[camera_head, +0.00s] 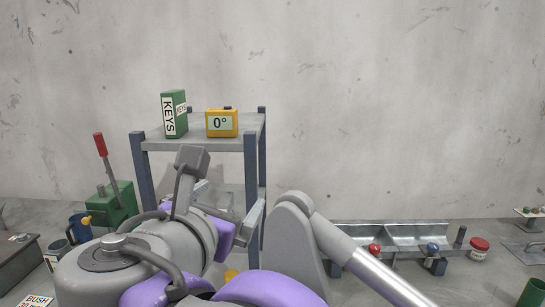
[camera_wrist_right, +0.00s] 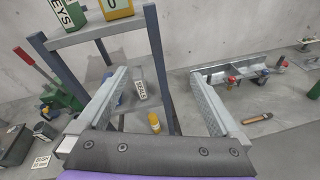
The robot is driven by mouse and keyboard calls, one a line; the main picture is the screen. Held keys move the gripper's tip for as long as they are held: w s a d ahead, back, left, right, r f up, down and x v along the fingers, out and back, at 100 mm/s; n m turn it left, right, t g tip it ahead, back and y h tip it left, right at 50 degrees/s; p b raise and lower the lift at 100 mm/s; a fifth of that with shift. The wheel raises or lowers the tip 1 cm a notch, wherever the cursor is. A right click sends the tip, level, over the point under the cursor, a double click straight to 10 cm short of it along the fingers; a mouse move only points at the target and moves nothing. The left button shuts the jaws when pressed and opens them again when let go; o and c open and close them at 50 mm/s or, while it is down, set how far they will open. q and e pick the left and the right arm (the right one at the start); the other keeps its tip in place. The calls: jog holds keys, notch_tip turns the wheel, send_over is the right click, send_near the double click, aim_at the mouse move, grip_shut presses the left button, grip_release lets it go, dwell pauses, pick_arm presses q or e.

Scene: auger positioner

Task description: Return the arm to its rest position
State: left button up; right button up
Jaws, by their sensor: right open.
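My right arm, grey and purple, fills the lower middle of the head view and partly hides the shelf stand behind it. My right gripper (camera_head: 229,205) is in front of that stand. In the right wrist view my right gripper (camera_wrist_right: 158,75) has its two grey fingers wide apart, with nothing held between them. Beyond the gap between them are the lower part of the stand, a small labelled block (camera_wrist_right: 140,88) and a yellow cylinder (camera_wrist_right: 154,123). My left gripper is not in view.
The shelf stand (camera_head: 188,145) carries a green KEYS box (camera_head: 174,115) and a yellow 0° box (camera_head: 221,123). A green device with a red lever (camera_head: 103,146) stands left. A metal trough (camera_head: 400,233) lies right, near a red-lidded jar (camera_head: 479,246). The wall behind is bare.

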jog(key=w+d+f+m+g+h, duration=0.1)
jog(key=d+f+m+g, duration=0.2)
jog(key=d+f+m, duration=0.55)
jog(key=d+f+m+g+h, duration=0.1)
jog(key=d+f+m+g, duration=0.3)
jog(key=f, duration=0.8)
jog(key=s+d+f+m+g+y, duration=0.1)
jog(key=s+d+f+m, duration=0.3)
jog(key=f+m, duration=0.2)
jog(key=s+d+f+m+g+y, duration=0.1)
jog(key=s+d+f+m, duration=0.3)
jog(key=f, duration=0.7)
jog(key=s+d+f+m+g+y, duration=0.1)
jog(key=s+d+f+m, duration=0.3)
jog(key=f+m, duration=0.4)
jog(key=shift+s+f+y, duration=0.3)
jog(key=shift+f+y, duration=0.15)
jog(key=shift+y, duration=0.15)
